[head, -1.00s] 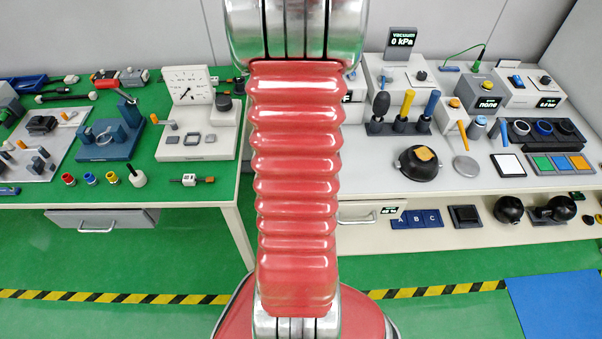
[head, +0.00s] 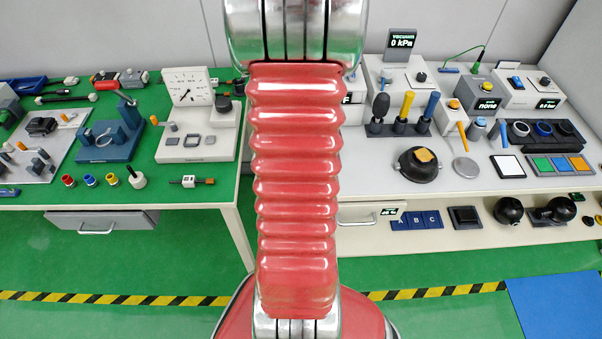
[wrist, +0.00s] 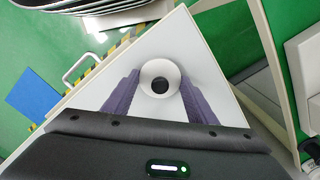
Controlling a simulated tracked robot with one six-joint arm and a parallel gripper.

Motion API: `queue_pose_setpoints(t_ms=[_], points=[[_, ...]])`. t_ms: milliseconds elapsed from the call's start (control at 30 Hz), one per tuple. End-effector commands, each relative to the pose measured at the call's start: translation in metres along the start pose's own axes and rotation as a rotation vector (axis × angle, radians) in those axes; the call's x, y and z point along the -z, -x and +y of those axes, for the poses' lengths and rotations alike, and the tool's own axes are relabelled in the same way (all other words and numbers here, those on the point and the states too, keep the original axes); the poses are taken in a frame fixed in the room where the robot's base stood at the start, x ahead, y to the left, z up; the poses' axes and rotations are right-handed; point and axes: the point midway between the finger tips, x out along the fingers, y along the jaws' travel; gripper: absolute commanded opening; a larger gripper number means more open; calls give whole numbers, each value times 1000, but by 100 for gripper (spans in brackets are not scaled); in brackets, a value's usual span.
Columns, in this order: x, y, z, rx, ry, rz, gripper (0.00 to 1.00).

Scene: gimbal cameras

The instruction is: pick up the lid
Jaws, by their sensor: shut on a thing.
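The lid (wrist: 160,66) appears as a round white piece with a dark round centre in the wrist view. It sits between the purple fingers of my gripper (wrist: 160,79), which is shut on it. A pale surface lies behind it; whether the lid touches that surface cannot be told. In the head view my red bellows arm hides the gripper and the lid.
The left green bench (head: 110,197) carries several fixtures. A gap of green floor separates the benches.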

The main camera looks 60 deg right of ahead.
Motion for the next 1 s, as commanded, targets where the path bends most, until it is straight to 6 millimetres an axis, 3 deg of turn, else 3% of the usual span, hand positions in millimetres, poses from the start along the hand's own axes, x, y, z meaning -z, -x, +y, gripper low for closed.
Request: queue_pose_setpoints(t_ms=[267,733,1000], points=[[0,12,0,1,0,1,31],[1,84,-1,2,0,3,31],[0,100,0,0,0,0,31]])
